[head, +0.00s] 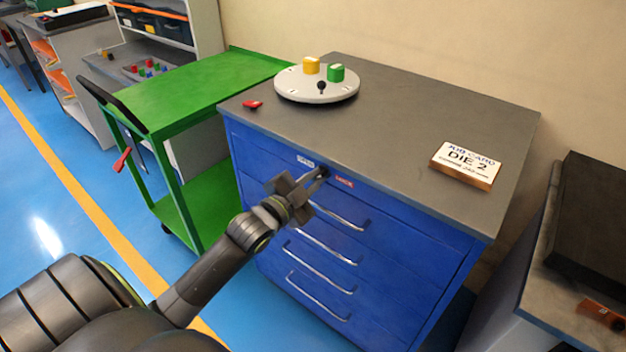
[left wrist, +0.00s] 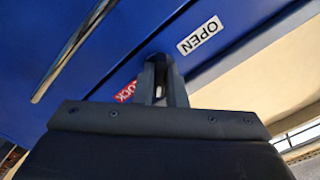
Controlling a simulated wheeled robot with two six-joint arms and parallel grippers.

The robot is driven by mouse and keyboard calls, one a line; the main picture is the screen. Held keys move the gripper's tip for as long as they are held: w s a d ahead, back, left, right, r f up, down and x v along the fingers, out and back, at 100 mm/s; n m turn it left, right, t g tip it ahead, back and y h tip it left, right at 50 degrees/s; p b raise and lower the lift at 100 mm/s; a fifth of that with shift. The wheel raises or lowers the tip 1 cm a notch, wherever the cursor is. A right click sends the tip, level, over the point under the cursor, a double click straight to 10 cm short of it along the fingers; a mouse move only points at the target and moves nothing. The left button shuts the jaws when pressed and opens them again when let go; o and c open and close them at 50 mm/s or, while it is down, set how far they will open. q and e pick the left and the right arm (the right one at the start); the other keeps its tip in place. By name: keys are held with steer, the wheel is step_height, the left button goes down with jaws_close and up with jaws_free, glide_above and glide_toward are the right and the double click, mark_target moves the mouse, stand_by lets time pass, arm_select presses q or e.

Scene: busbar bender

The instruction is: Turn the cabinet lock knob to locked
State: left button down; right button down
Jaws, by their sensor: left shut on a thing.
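The blue cabinet (head: 400,262) stands in the middle of the head view. Its dark lock knob (head: 325,171) is on the top front strip, between a white OPEN label (head: 305,161) and a red label (head: 344,182). My left gripper (head: 319,180) reaches the knob from the front and is shut on it. In the left wrist view the fingers (left wrist: 160,80) close at the knob, with the OPEN label (left wrist: 200,36) to the upper right and the red LOCK label (left wrist: 126,92) partly hidden to the left. The fingers hide most of the knob, so its angle is unclear. My right gripper is not in view.
On the cabinet's grey top (head: 400,130) are a round white turntable (head: 318,92) with yellow and green blocks, a small red piece (head: 253,104) and a DIE 2 job card (head: 466,165). A green cart (head: 190,95) stands left. Drawer handles (head: 322,247) project below the gripper.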

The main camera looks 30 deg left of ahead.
arm_select(q)
steer(key=c, duration=1.5)
jaws_free()
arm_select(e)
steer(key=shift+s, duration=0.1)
